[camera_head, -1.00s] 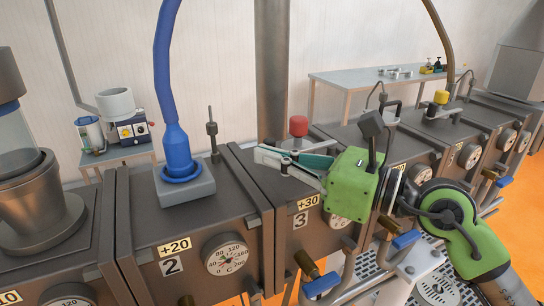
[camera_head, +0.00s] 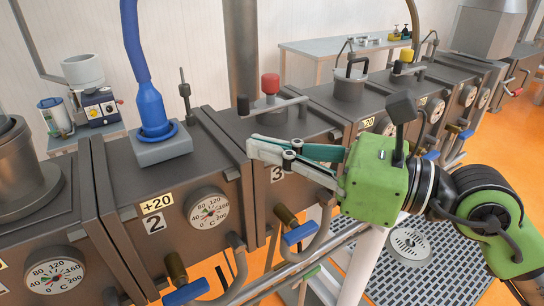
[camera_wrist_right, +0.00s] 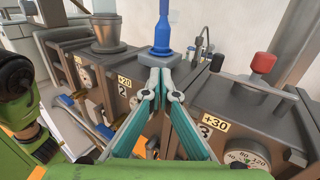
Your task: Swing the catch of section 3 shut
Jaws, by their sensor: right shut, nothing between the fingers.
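Section 3 (camera_head: 228,122) is a dark metal block with a "3" label on its front. On its top stands a red knob (camera_head: 270,83) with a grey bar (camera_head: 282,106) lying beneath it, which looks like the catch. The bar has a dark end at its left; the red knob also shows in the wrist view (camera_wrist_right: 263,62). My right gripper (camera_head: 252,148) is shut and empty, in front of section 3 near its upper front edge, apart from the bar. It hides part of the front and the gauge. My left gripper is not in view.
Section 2 (camera_head: 148,200) stands to the left, with a blue hose fitting (camera_head: 150,108) on top. Blue-handled valves (camera_head: 298,233) and pipes stick out below the fronts. More sections continue to the right. There is open floor (camera_head: 490,150) at the right.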

